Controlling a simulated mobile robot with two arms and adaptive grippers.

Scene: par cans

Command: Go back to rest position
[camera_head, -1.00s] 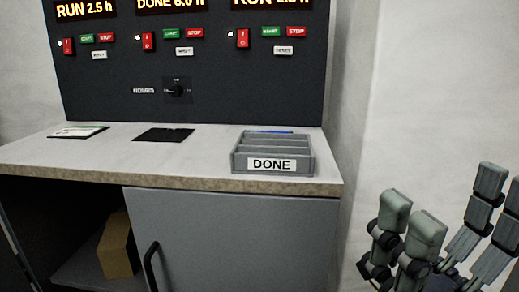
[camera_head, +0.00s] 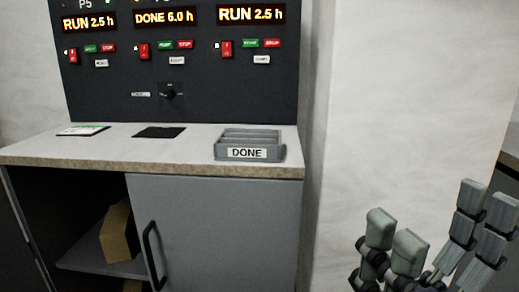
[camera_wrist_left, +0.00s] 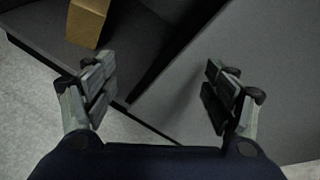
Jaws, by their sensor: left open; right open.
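My right gripper (camera_head: 432,238) is open and empty at the lower right of the head view, in front of the bare wall and to the right of the counter. My left gripper (camera_wrist_left: 160,92) shows in the left wrist view, open with nothing between its fingers. It is in front of the cabinet below the counter. The left gripper does not show in the head view.
A grey counter (camera_head: 60,152) carries a grey tray marked DONE (camera_head: 247,152), a black pad (camera_head: 160,132) and a card (camera_head: 83,130). Behind stands a dark control panel (camera_head: 200,105). Below, a cabinet door (camera_head: 220,230) with a black handle is beside an open compartment holding a cardboard box (camera_head: 116,232).

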